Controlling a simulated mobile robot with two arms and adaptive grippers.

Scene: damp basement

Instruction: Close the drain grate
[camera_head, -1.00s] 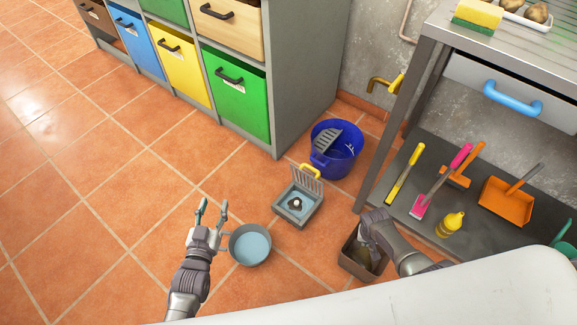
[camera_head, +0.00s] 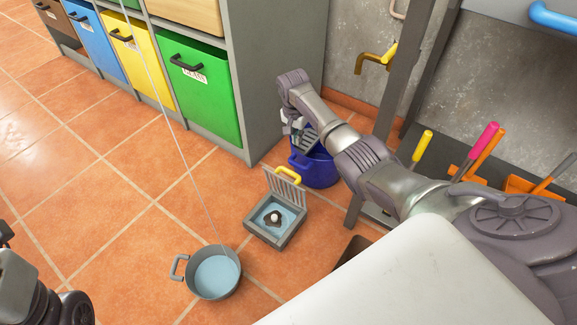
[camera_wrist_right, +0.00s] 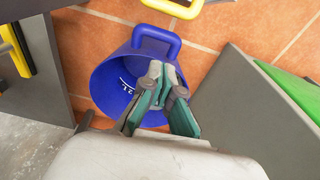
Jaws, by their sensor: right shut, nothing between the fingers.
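The drain grate (camera_head: 285,188) is a grey slatted lid with a yellow handle (camera_head: 288,174). It stands raised at the back edge of the square drain frame (camera_head: 263,234). The open drain holds bluish water and a dark piece with a white knob (camera_head: 275,217). My right gripper (camera_wrist_right: 158,76) is shut and empty above the blue bucket (camera_wrist_right: 108,83), behind the grate. In the head view the right gripper (camera_head: 291,126) is partly hidden by its wrist. The grate's yellow handle (camera_wrist_right: 172,6) shows at the top of the right wrist view.
A grey pot of water (camera_head: 214,274) stands left of the drain. A thin pale line runs down to it. The blue bucket (camera_head: 318,172) stands behind the grate, near the cabinet (camera_head: 272,60). A brass tap (camera_head: 375,62) is on the wall.

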